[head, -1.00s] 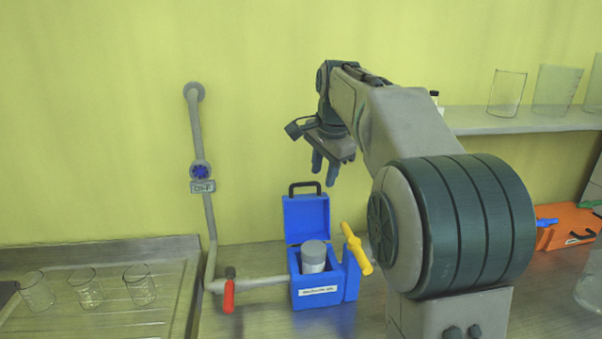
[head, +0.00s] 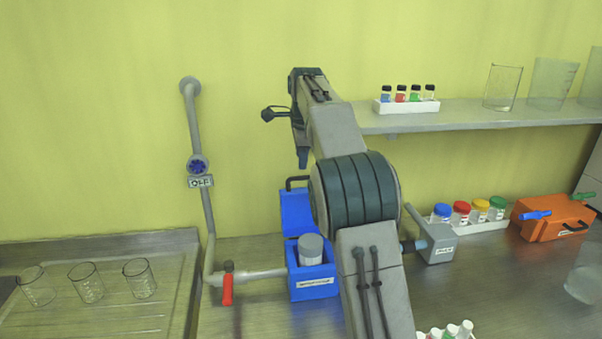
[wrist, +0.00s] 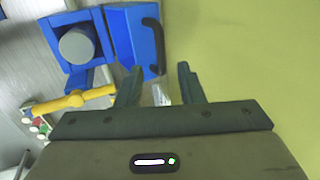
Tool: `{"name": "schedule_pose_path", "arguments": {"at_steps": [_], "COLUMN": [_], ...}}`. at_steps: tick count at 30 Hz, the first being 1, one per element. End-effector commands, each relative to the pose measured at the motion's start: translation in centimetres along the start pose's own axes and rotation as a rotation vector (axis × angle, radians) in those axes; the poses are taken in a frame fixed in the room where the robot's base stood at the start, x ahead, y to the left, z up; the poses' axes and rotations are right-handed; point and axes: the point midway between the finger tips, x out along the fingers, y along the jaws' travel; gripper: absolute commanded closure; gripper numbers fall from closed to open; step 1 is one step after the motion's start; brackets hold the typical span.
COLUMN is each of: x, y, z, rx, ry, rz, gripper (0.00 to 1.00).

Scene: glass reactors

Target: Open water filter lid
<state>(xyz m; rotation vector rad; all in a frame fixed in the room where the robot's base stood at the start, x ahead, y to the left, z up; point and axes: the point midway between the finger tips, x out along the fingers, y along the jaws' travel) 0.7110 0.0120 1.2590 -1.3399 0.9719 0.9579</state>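The water filter is a blue box (head: 313,283) on the counter with its blue lid (head: 296,212) standing up, hinged open at the back. A black handle (head: 297,180) is on the lid's top edge. A grey-capped cylinder (head: 310,249) stands inside the box. In the wrist view the box (wrist: 76,47), the lid (wrist: 130,40) and the handle (wrist: 155,45) show at upper left. My gripper (wrist: 158,82) is open, with its two fingers apart and no object visible between them. In the head view it is above the lid, partly hidden by my arm.
A yellow valve handle (wrist: 75,100) is beside the box in the wrist view. A red valve handle (head: 227,289) is on the pipe to the left. A shelf (head: 480,118) with small bottles and glass beakers is at the right. An orange case (head: 553,219) stands at far right.

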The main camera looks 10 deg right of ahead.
Motion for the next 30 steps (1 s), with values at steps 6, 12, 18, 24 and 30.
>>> {"name": "schedule_pose_path", "arguments": {"at_steps": [6,12,18,24,30], "x": [4.2,6.2,6.7,6.7,6.7], "y": [0.1,0.0,0.0,0.0,0.0], "z": [0.0,0.0,0.0,0.0,0.0], "rx": [-0.001,-0.002,-0.002,-0.002,-0.002], "ry": [-0.001,-0.001,-0.001,-0.001,-0.001], "rz": [0.002,0.001,-0.001,-0.001,-0.001], "gripper": [0.66,0.66,0.66,0.77,1.0]}}
